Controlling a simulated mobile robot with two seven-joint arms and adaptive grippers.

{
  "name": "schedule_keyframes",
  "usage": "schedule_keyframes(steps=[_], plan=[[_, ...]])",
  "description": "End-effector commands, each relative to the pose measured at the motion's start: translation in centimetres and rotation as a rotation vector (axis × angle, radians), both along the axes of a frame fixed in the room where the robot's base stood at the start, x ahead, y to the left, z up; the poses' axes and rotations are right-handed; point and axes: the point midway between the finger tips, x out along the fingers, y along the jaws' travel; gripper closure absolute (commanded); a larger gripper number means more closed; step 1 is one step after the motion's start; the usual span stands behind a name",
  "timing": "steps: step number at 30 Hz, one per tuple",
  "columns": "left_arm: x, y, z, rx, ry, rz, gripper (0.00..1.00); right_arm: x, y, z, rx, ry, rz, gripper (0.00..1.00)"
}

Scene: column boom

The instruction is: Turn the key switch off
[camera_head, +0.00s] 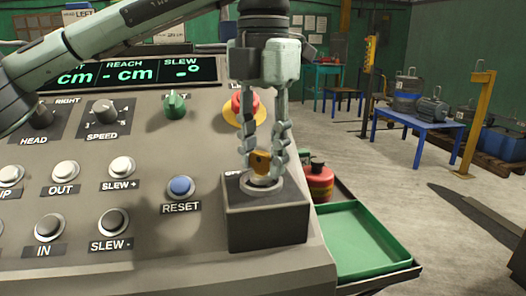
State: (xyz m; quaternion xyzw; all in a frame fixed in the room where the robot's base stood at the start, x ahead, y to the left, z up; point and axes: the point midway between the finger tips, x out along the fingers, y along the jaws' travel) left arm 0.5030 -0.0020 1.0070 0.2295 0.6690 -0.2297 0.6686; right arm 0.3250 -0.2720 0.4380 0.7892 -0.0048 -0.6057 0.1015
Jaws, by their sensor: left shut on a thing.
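The key switch is a dark box (267,219) with a metal ring on its top, at the right end of the grey control panel. An orange-yellow key (261,163) stands in the ring. My left gripper (264,168) points down over the box, and its two fingers are shut on the key from both sides. The fingers hide part of the key, and its exact turn angle is hard to tell. My right gripper is not in view.
A red emergency button (240,105) on a yellow base sits just behind my left gripper. A blue reset button (180,187) and a green knob (174,105) are to the left. A green tray (362,243) lies right of the panel, with a red container (319,183) behind it.

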Motion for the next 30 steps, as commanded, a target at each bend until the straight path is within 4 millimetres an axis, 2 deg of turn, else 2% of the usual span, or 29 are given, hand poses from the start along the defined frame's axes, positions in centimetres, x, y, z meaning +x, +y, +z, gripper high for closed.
schedule_keyframes(steps=[2, 3, 7, 15, 19, 23, 30], plan=[[0.1, 0.0, 0.1, -0.002, -0.003, 0.003, 0.96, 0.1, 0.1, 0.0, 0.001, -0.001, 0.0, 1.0], [0.1, 0.0, 0.1, -0.002, -0.003, 0.003, 0.63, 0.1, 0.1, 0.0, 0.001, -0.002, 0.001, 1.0], [0.1, 0.0, 0.1, -0.002, -0.002, 0.002, 0.47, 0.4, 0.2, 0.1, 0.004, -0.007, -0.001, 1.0], [0.0, 0.0, 0.1, -0.001, -0.001, 0.001, 0.47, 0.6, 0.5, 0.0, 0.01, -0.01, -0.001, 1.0], [0.1, 0.0, 0.9, -0.001, -0.003, 0.001, 0.47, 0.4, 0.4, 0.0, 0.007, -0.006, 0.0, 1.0], [0.0, -0.1, 3.0, -0.002, -0.005, 0.002, 0.47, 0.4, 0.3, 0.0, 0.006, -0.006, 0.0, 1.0], [0.1, 0.0, 8.3, 0.0, -0.008, 0.005, 0.47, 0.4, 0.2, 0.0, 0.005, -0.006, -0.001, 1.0]])
